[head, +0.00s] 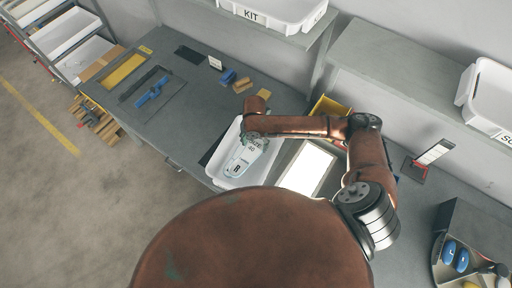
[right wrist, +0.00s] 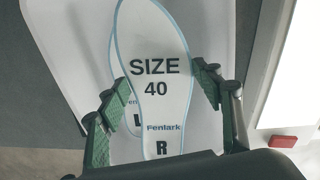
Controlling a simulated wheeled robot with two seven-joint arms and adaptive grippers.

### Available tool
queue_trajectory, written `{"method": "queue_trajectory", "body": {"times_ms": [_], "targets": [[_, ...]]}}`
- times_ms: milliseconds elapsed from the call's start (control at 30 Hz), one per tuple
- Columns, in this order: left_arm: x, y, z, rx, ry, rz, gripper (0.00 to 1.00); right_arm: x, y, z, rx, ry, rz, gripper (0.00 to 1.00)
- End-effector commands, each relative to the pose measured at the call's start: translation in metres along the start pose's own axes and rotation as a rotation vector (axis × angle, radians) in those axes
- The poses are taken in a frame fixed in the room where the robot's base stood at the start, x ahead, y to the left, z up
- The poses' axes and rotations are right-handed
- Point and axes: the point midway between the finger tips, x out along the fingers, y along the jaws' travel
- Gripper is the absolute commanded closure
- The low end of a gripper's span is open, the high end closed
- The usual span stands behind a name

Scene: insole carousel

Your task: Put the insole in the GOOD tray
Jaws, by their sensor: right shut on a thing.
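My right gripper (head: 247,150) is over a white tray (head: 229,184) near the table's front edge. In the right wrist view its green fingers (right wrist: 160,92) are shut on the insole (right wrist: 157,50), one finger at each long edge. The tray's white floor (right wrist: 75,45) shows beyond both. I cannot tell whether the held insole touches the tray, and no label on this tray shows. My left gripper is not in view.
A bright lit panel (head: 307,169) lies right of the tray. A yellow bin (head: 328,106) stands behind it. A KIT tray (head: 280,12) and another white tray (head: 489,98) sit on raised shelves. A dark carousel (head: 462,235) with blue items is at far right.

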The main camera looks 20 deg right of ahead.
Motion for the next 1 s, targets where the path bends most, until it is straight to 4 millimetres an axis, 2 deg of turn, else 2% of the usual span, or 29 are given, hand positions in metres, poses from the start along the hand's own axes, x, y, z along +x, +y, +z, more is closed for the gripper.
{"method": "queue_trajectory", "body": {"times_ms": [100,300,1000], "targets": [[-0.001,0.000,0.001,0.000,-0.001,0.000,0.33,0.010,-0.006,0.007,0.003,-0.001,-0.002,0.62],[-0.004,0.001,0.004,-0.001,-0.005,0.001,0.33,0.036,-0.005,0.005,0.001,-0.001,-0.001,0.62],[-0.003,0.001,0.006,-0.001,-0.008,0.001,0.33,0.051,-0.005,0.006,0.000,-0.002,-0.001,0.62]]}}
